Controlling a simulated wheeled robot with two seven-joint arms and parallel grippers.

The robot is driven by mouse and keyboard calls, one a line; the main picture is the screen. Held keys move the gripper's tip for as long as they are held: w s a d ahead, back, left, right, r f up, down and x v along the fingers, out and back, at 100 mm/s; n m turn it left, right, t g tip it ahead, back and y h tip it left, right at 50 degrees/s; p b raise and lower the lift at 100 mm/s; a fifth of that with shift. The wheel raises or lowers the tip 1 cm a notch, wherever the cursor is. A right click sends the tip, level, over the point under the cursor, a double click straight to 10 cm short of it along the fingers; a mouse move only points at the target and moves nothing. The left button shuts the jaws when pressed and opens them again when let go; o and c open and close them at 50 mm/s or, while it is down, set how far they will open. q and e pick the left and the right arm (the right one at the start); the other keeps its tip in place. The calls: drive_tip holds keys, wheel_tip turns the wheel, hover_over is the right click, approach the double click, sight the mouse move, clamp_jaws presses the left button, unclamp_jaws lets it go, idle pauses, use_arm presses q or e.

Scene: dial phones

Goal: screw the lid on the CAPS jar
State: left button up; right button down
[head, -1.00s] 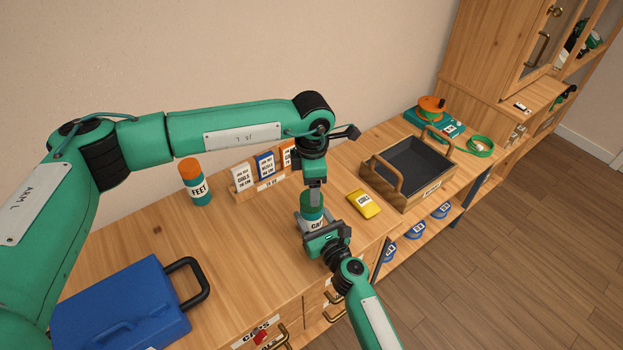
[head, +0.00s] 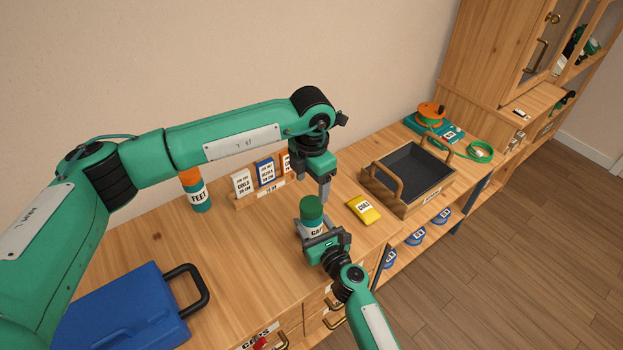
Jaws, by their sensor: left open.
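The CAPS jar (head: 313,230) stands on the wooden counter near its front edge, with its white label partly hidden. Its green lid (head: 311,206) sits level on top of the jar; I cannot see the thread. My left gripper (head: 324,196) is open and empty, just above and to the right of the lid, pointing down. My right gripper (head: 318,238) comes from the front and is closed around the jar's lower body, which hides part of it.
A FEET jar (head: 194,192) with an orange lid, a card rack (head: 262,193) and a yellow COILS packet (head: 363,209) stand around the jar. A dark wooden-sided tray (head: 410,165) is to the right. A blue case (head: 122,308) lies at the front left.

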sight(311, 204)
use_arm(q)
wheel_tip(311, 204, down, 7)
drive_tip(key=shift+f, duration=0.2)
idle(0.3)
drive_tip(key=c, duration=1)
drive_tip(key=o, duration=1.2)
drive_tip(key=shift+c, duration=0.2)
drive_tip(key=shift+r, duration=0.1)
wheel_tip(311, 204, up, 12)
use_arm(e)
drive_tip(key=shift+c, duration=2.4)
unclamp_jaws()
